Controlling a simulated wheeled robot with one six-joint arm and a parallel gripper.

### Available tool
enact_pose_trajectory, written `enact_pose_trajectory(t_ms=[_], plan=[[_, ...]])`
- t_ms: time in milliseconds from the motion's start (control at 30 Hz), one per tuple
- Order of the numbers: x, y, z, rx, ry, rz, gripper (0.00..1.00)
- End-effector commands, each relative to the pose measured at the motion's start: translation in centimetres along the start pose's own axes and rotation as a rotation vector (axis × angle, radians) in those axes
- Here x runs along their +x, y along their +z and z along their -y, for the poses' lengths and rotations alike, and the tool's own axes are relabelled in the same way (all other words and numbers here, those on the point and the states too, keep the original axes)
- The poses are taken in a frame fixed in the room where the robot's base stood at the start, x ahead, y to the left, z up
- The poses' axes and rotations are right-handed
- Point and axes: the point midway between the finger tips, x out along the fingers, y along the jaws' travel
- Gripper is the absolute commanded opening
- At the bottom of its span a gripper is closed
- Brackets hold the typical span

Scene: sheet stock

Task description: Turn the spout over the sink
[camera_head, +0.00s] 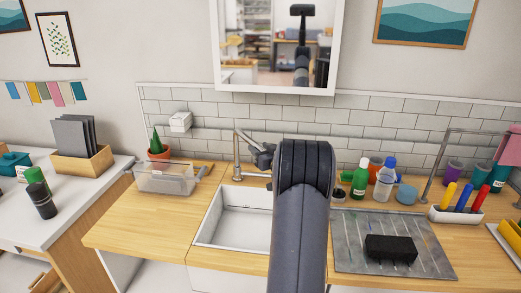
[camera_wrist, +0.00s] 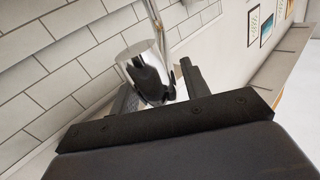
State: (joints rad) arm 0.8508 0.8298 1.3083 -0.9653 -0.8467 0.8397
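The spout (camera_head: 238,157) is a slim chrome tap that rises behind the white sink (camera_head: 225,239) and bends over to the right at its top. In the wrist view the shiny chrome spout (camera_wrist: 138,57) is close in front of my gripper, with dark reflections on it. My gripper (camera_head: 262,155) is beside the upper end of the spout in the head view, partly hidden by my arm. I cannot tell whether either finger touches the spout.
A clear bin (camera_head: 165,178) stands left of the sink, with a potted cactus (camera_head: 156,146) behind it. A metal drainboard (camera_head: 350,225) with a black block (camera_head: 391,248) lies on the right. Bottles (camera_head: 360,180) stand behind it. The tiled wall (camera_head: 205,133) is close behind the tap.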

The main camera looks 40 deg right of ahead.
Motion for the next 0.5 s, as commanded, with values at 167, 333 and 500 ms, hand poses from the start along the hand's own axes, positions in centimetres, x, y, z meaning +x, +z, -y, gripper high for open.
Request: enact_pose_trajectory(t_ms=[167,333,500], plan=[[-0.1,0.1,0.0,0.0,0.0,0.002,0.44],[-1.5,0.3,0.0,0.0,0.001,0.003,0.44],[-4.8,0.3,-0.1,0.0,0.004,0.001,0.44]])
